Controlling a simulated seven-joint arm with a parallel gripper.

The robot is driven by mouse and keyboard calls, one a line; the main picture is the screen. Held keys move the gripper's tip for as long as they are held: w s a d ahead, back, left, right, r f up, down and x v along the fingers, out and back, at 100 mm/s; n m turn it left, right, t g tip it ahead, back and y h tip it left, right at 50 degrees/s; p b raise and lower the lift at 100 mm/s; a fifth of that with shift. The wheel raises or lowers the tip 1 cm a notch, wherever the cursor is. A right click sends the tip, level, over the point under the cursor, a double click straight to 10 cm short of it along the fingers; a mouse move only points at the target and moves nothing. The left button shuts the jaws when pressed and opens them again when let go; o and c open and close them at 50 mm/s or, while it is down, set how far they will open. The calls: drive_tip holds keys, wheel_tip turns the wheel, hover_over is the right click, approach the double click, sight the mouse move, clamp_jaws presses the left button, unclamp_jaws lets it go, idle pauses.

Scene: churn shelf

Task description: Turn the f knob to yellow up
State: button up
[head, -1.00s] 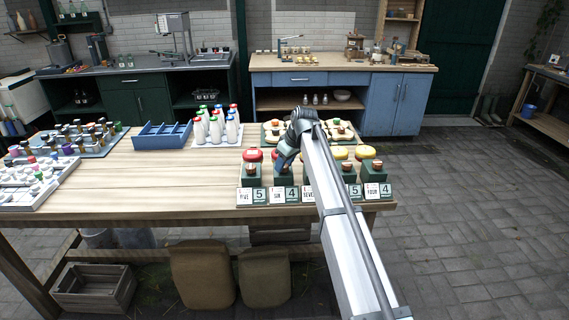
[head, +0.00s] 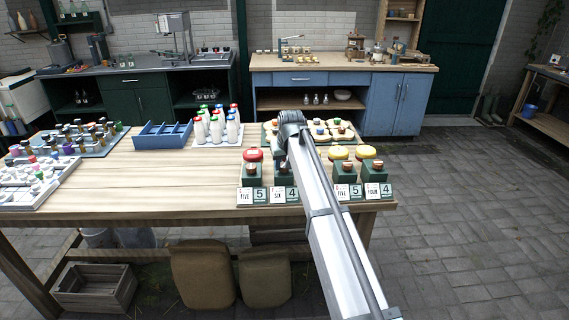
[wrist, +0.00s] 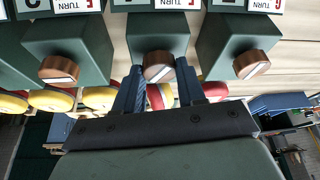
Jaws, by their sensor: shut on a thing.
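A row of green posts with copper knobs stands along the table's front edge. In the wrist view, my gripper (wrist: 158,82) is shut on the middle copper knob (wrist: 158,67), one finger on each side. The letter on this post's card (wrist: 170,4) is too small to read surely. Red and yellow discs sit behind the posts. The disc behind the held knob is mostly hidden, so I cannot tell which colour is up.
Neighbouring knobs flank it closely in the wrist view, one left (wrist: 59,69) and one right (wrist: 251,64). The leftmost disc (head: 253,154) is red on top; a disc at right (head: 366,152) is yellow on top. Bottles (head: 217,127) and a blue rack (head: 162,135) stand behind.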

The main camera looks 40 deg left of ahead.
drive_tip(key=m, duration=0.2)
drive_tip(key=m+t+h, duration=0.1)
drive_tip(key=m, duration=0.2)
drive_tip(key=shift+s+a+m+h, duration=0.1)
drive_tip(key=shift+a+m+h, duration=0.1)
drive_tip(key=shift+m+h, duration=0.1)
drive_tip(key=m+h, duration=0.1)
drive_tip(key=m, duration=0.1)
drive_tip(key=m+h, duration=0.1)
drive_tip(key=m, duration=0.2)
drive_tip(key=shift+a+t, duration=0.1)
drive_tip(key=shift+t, duration=0.3)
drive_tip(key=shift+m, duration=0.4)
drive_tip(key=o, duration=1)
drive_tip(key=shift+o, duration=0.2)
drive_tip(key=v, duration=1.3)
drive_tip(key=shift+s+r, duration=0.25)
drive_tip(key=shift+r, duration=0.05)
drive_tip(key=shift+a, duration=0.1)
